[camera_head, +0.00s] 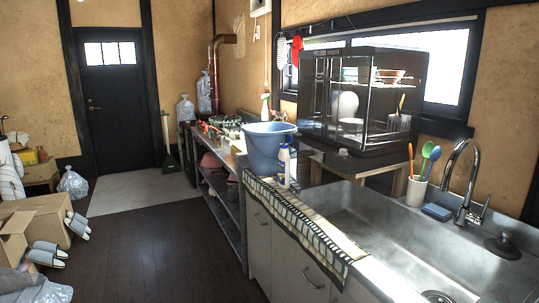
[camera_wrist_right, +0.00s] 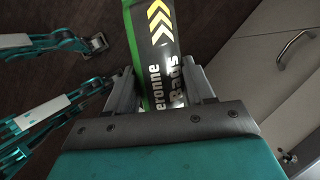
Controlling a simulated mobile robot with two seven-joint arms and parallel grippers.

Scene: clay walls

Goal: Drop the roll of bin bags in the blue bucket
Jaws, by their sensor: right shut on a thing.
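The blue bucket (camera_head: 266,150) stands upright on the worktop left of the sink in the head view, its open rim facing up. What lies inside it is hidden. My right gripper (camera_wrist_right: 160,88) is shut on the roll of bin bags (camera_wrist_right: 160,40) in the right wrist view. The roll has a dark label with yellow chevrons, white lettering and a green edge. The dark floor shows behind it, beside a pale cabinet front. Neither gripper shows in the head view.
A checked cloth (camera_head: 300,225) hangs over the counter edge. A dark glass-fronted cabinet (camera_head: 365,100) stands right of the bucket, behind the sink (camera_head: 400,225). Cardboard boxes (camera_head: 40,220) and slippers lie at left; the middle floor is clear.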

